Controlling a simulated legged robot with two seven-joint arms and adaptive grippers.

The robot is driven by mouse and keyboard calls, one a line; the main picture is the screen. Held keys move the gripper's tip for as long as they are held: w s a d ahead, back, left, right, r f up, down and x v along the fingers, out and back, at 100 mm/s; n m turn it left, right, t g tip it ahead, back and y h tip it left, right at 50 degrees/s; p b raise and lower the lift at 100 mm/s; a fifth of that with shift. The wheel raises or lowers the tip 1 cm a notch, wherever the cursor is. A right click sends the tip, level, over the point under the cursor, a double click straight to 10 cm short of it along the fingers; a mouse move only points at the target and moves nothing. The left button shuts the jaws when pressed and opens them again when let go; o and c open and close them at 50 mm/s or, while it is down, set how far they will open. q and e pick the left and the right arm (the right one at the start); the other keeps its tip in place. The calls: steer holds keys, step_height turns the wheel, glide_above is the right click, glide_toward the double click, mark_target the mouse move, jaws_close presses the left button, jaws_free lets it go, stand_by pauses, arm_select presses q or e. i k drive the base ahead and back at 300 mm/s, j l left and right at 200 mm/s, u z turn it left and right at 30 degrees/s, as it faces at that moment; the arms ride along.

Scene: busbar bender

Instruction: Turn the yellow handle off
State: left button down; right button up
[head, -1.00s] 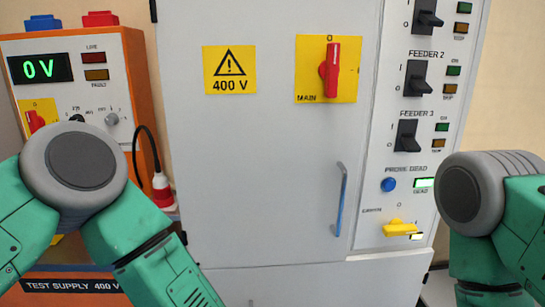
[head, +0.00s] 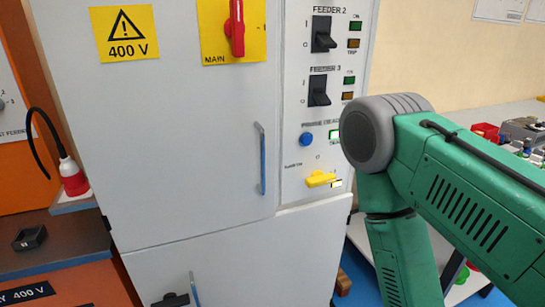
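The yellow handle (head: 320,179) sits low on the white control strip at the right side of the grey cabinet, under the blue button (head: 306,140). It lies about horizontal, with a small lit indicator at its lower right. The lettering around it is too small to read surely. My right arm fills the right side of the head view, its elbow close to the right of the handle. Neither gripper is in view, so I cannot see what they hold or whether they touch anything.
The grey cabinet (head: 190,150) carries a red main switch (head: 236,28), black feeder switches (head: 320,90) and a blue door handle (head: 262,158). A red-and-white plug (head: 72,177) stands at left. A table with parts, including a red bin (head: 486,131), is behind my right arm.

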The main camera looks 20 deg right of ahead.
mark_target(320, 179)
steer(key=l+z, duration=0.2)
steer(key=l, duration=1.85)
steer(key=k, duration=0.05)
